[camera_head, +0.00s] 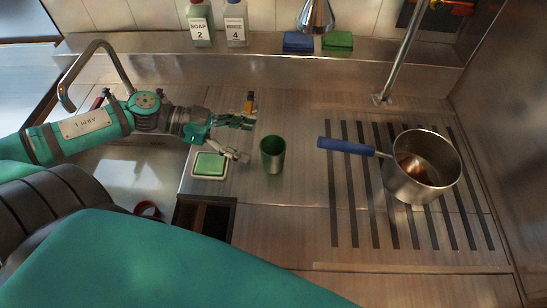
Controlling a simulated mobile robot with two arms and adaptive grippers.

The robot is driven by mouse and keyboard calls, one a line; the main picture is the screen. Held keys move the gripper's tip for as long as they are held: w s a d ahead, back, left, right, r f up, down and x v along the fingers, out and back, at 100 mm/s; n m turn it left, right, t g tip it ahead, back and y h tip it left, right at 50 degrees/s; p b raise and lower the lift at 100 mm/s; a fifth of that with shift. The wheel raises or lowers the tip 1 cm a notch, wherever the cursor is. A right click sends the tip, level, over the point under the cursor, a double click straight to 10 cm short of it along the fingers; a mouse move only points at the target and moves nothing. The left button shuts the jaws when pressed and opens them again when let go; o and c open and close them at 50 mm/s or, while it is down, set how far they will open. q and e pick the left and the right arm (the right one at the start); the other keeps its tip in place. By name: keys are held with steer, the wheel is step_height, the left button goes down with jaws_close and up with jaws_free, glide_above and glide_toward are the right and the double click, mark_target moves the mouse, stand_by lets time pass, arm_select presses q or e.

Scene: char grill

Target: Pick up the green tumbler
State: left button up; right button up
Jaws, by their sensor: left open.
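The green tumbler (273,155) stands upright on the steel counter near the middle of the head view. Its mouth faces up and its inside is dark green. My left gripper (248,130) reaches in from the left, just left of and behind the tumbler. Its fingers are spread apart with nothing between them, and they do not appear to touch the tumbler. My right gripper is not in the view.
A saucepan (395,181) with a blue handle and brown liquid stands on the slatted drainer at right. A green sponge in a dish (209,165) lies left of the tumbler. Soap (201,24) and rinse bottles (235,24) and two sponges stand on the back ledge.

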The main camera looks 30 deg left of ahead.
mark_target(261, 147)
arm_select(q)
steer(key=shift+x, duration=1.4)
steer(key=shift+s+f+p+x, duration=0.1)
steer(key=shift+s+p+x, duration=0.1)
steer(key=shift+x, duration=1.05)
steer(key=shift+s+f+p+x, duration=0.1)
steer(key=shift+f+p+x, duration=0.05)
steer(key=shift+x, duration=1.05)
steer(key=c, duration=1.3)
